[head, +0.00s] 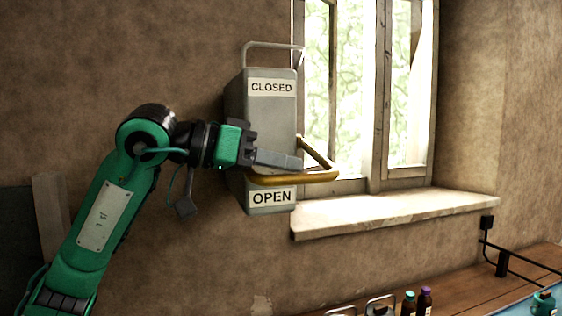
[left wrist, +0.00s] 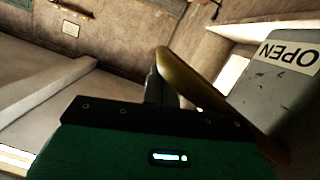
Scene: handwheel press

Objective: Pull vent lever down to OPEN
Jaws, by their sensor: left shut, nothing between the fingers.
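A grey vent box (head: 262,130) is on the wall beside the window, with a CLOSED label (head: 271,87) near its top and an OPEN label (head: 271,196) near its bottom. The brass-coloured vent lever (head: 300,178) sticks out low on the box, just above the OPEN label. My left gripper (head: 298,163) is shut and empty, its fingers just above the lever bar; I cannot tell if they touch. In the left wrist view the lever (left wrist: 205,90) slants past the fingers (left wrist: 154,87), and the OPEN label (left wrist: 289,56) appears upside down. My right gripper is out of view.
A pale wire loop (head: 271,46) tops the box. A window (head: 370,100) and stone sill (head: 395,212) are to its right. Small bottles (head: 424,302) stand on the wooden bench (head: 465,285) at lower right.

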